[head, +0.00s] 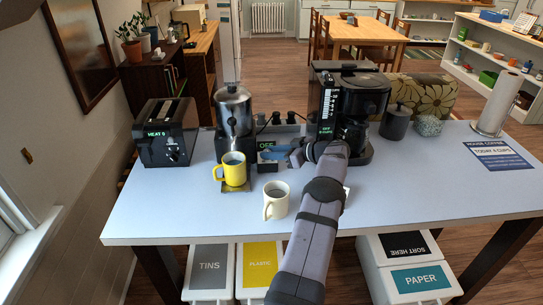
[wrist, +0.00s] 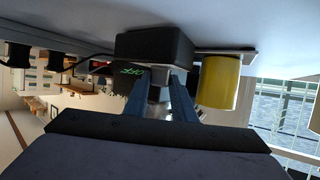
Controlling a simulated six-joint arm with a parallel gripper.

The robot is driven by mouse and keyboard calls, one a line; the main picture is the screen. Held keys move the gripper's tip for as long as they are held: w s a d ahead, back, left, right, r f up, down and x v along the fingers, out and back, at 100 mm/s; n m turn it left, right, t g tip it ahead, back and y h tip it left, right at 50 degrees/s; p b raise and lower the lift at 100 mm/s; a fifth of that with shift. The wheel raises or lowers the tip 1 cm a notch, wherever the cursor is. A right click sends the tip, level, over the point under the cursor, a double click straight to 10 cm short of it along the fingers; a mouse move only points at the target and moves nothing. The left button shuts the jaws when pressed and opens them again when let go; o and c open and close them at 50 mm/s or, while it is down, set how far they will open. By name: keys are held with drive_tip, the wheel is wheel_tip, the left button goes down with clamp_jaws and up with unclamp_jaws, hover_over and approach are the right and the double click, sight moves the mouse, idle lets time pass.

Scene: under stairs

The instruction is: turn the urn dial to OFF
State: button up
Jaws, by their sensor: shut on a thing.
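The steel urn (head: 235,118) stands at the back of the table. A dark control box (wrist: 153,45) beside it shows green OFF lettering, upside down in the wrist view; the green OFF also shows in the head view (head: 266,145). My gripper (wrist: 160,90) has its two blue fingers on either side of a grey dial (wrist: 158,92) at the box's front, shut on it. In the head view my gripper (head: 278,154) reaches the box from the right; the dial is hidden there. The dial's pointer cannot be made out.
A yellow mug (head: 233,170) stands in front of the urn, close to my fingers. A white mug (head: 276,200) is nearer the front. A black coffee maker (head: 362,100) stands right of my wrist, a toaster (head: 168,133) at left. The table's right front is clear.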

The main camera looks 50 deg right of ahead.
drive_tip(key=shift+r+n+b, duration=0.25)
drive_tip(key=shift+n+b, duration=0.05)
drive_tip(key=shift+b, duration=0.1)
drive_tip(key=o, duration=0.8)
drive_tip(key=shift+o, duration=1.4)
drive_tip(key=shift+f, duration=0.15)
drive_tip(key=b+v, duration=0.2)
drive_tip(key=v, duration=0.5)
drive_tip(key=shift+d, duration=0.2)
drive_tip(key=shift+s, duration=0.1)
